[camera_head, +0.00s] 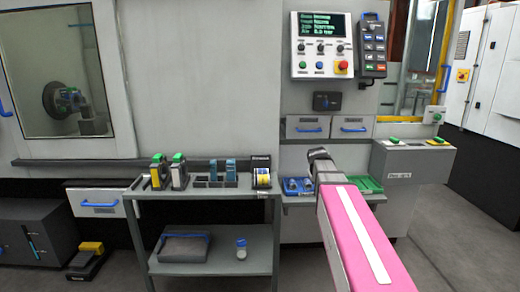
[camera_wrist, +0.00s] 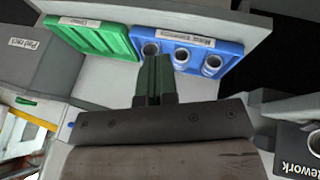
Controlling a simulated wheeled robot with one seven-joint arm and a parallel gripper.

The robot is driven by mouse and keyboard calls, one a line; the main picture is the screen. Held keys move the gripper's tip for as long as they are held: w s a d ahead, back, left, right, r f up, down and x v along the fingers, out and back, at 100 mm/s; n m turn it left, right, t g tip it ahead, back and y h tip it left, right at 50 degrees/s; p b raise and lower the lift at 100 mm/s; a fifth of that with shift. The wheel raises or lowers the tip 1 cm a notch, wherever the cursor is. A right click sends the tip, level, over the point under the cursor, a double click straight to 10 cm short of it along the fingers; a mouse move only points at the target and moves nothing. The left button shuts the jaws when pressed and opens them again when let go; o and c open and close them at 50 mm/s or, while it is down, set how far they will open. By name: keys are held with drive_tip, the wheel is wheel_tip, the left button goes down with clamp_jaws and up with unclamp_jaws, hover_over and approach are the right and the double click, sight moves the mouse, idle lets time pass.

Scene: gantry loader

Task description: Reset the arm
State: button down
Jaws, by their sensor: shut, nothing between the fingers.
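My gripper (camera_wrist: 155,75) is shut and empty in the wrist view, its two dark fingers pressed together. The fingers point toward the shelf that holds a green tray (camera_wrist: 97,40) and a blue tray (camera_wrist: 232,58). The blue tray holds three grey metal cylinders. In the head view my pink arm reaches forward from the lower right, and its dark end is in front of the shelf between the blue tray (camera_head: 291,192) and the green tray (camera_head: 366,186). The fingers cannot be made out in the head view.
A grey cart (camera_head: 205,276) with holders and a label stand is left of my arm. A control panel (camera_head: 322,46) with a red button is on the machine above. A grey console (camera_head: 413,161) is at the right. Open floor shows at far right.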

drive_tip(key=s+a+f+m+g+y, duration=0.1)
drive_tip(key=s+a+f, duration=0.3)
drive_tip(key=s+f, duration=0.6)
drive_tip(key=s+a+f+m+g+y, duration=0.1)
drive_tip(key=s+a+f+g+y, duration=0.1)
drive_tip(key=s+f, duration=0.8)
drive_tip(key=shift+s+a+f+g, duration=0.35)
drive_tip(key=shift+s+a+g, duration=0.45)
drive_tip(key=shift+s+a, duration=0.25)
